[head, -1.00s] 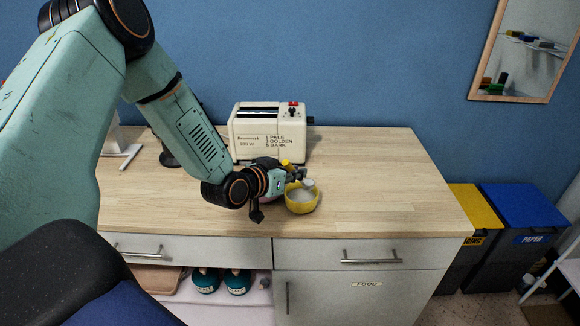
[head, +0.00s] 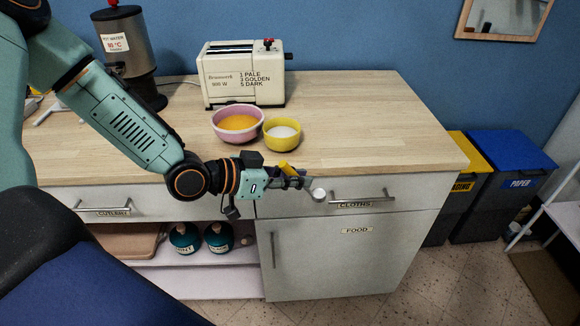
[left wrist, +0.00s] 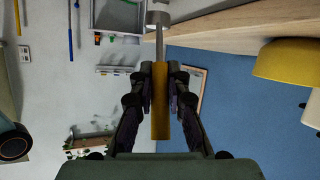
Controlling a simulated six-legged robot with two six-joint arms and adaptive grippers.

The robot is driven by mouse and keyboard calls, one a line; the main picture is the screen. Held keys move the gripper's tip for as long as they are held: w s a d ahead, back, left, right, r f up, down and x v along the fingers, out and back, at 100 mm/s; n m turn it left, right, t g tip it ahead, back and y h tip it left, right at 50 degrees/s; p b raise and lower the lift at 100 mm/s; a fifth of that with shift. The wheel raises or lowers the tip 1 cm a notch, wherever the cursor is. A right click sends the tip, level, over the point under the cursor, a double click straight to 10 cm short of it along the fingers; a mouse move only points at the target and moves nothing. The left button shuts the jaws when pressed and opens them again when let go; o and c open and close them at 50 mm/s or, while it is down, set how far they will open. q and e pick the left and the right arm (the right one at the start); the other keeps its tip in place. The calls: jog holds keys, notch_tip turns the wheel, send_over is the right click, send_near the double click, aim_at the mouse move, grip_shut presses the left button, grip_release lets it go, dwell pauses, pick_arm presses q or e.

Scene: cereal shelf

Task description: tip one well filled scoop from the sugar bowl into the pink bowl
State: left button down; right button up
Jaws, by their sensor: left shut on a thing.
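My left gripper (head: 290,180) is shut on the yellow handle of a scoop (head: 318,195), seen against the drawer fronts near the counter's front edge. The scoop's small cup points right and looks whitish; how full it is I cannot tell. In the left wrist view my gripper (left wrist: 160,88) grips the yellow handle (left wrist: 160,118), with the metal cup at the top. The yellow sugar bowl (head: 283,143) holds white sugar. The pink bowl (head: 222,131) holds something orange and stands left of it, very close. Both bowls are apart from the scoop. My right gripper is not in view.
A cream toaster (head: 242,85) stands behind the bowls on the wooden counter (head: 370,130). A metal hot-water dispenser (head: 131,45) stands at the back left. The right of the counter is clear. Drawer handles (head: 357,196) face the front.

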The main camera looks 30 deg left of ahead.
pick_arm(q)
jog(key=s+d+f+m+g+h+b, duration=0.2)
jog(key=s+d+f+m+g+b, duration=0.1)
jog(key=s+d+f+b, duration=0.1)
jog(key=shift+s+d+f+h+b, duration=0.4)
jog(key=shift+s+f+b, duration=0.1)
jog(key=shift+s+b, duration=0.5)
jog(key=shift+s+a, duration=0.1)
jog(key=shift+a, duration=0.15)
